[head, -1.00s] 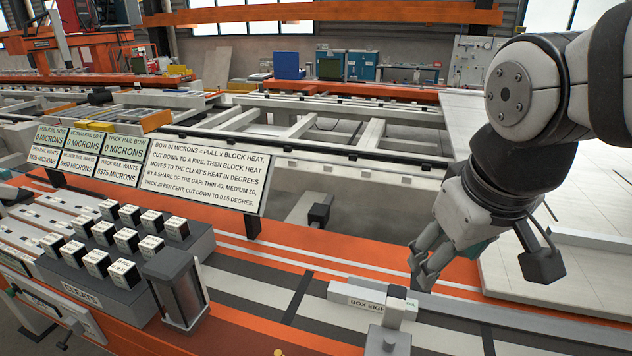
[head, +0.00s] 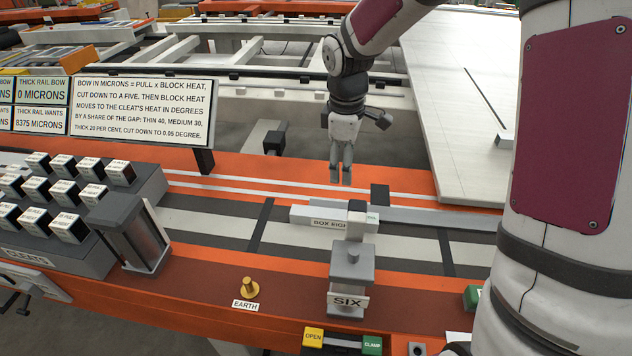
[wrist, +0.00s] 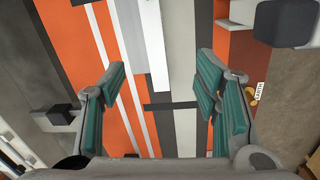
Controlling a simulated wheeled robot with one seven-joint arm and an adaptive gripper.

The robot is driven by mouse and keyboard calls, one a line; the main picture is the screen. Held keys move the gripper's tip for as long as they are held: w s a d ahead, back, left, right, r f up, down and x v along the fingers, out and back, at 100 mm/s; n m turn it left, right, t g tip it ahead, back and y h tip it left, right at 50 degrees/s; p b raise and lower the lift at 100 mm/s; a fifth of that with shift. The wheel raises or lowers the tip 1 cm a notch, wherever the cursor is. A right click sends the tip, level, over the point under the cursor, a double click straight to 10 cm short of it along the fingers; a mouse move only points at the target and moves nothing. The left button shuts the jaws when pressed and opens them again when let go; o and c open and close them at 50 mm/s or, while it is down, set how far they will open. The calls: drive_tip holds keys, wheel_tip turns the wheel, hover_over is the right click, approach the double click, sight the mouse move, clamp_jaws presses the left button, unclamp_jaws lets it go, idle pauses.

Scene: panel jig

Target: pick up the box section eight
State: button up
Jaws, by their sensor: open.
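The box section eight (head: 303,215) is a pale bar labelled "BOX EIGH…", lying on the striped orange bench in the head view. The end of its label is hidden behind the upright of a grey clamp (head: 352,262) marked SIX. A pale bar, seemingly this section, shows between the fingers in the wrist view (wrist: 154,45). My gripper (head: 341,183) points down, open and empty, above the bench just behind the section in the head view. In the wrist view its teal-padded fingers (wrist: 160,95) are wide apart, touching nothing.
A black block (head: 380,194) stands behind the section. A longer grey bar (head: 440,218) runs off to its right. A block of labelled cleats (head: 75,205) and a dark post stand left. A brass EARTH peg (head: 249,287) and OPEN (head: 313,338) and CLAMP (head: 372,345) buttons are in front.

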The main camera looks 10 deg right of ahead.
drive_tip(key=n, duration=0.2)
hover_over(334, 214)
wheel_tip(334, 214, down, 6)
drive_tip(key=shift+g+y, duration=0.3)
wheel_tip(334, 214, down, 8)
drive_tip(key=shift+s+d+f, duration=0.1)
drive_tip(key=shift+s+f, duration=0.05)
drive_tip(key=shift+f, duration=0.1)
drive_tip(key=f, duration=0.5)
drive_tip(key=shift+w+p, duration=0.2)
drive_tip(key=shift+p, duration=0.1)
drive_tip(key=shift+r, duration=0.1)
clamp_jaws()
